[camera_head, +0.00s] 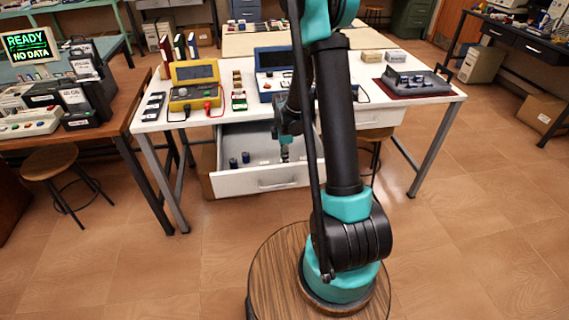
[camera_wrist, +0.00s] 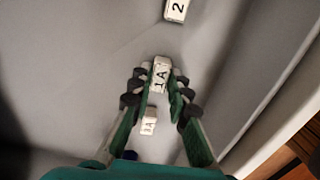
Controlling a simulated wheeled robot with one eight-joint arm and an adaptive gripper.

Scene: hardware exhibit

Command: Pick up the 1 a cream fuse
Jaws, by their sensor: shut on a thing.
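In the wrist view, a cream fuse marked 1A (camera_wrist: 161,72) sits between the fingertips of my gripper (camera_wrist: 160,88), which is shut on it. A second small cream piece (camera_wrist: 148,124), with a mark that looks like 1A, lies below it in the picture. A cream piece marked 2 (camera_wrist: 176,10) lies at the top edge. In the head view my gripper (camera_head: 284,153) points down inside the open drawer (camera_head: 268,181). The held fuse is too small to make out there.
Two dark blue cylinders (camera_head: 240,160) stand in the drawer's left part. The drawer's walls stand close around my gripper. Above it, the white bench (camera_head: 345,95) carries a yellow meter (camera_head: 194,83), a blue instrument (camera_head: 272,72) and a grey tray (camera_head: 415,82).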

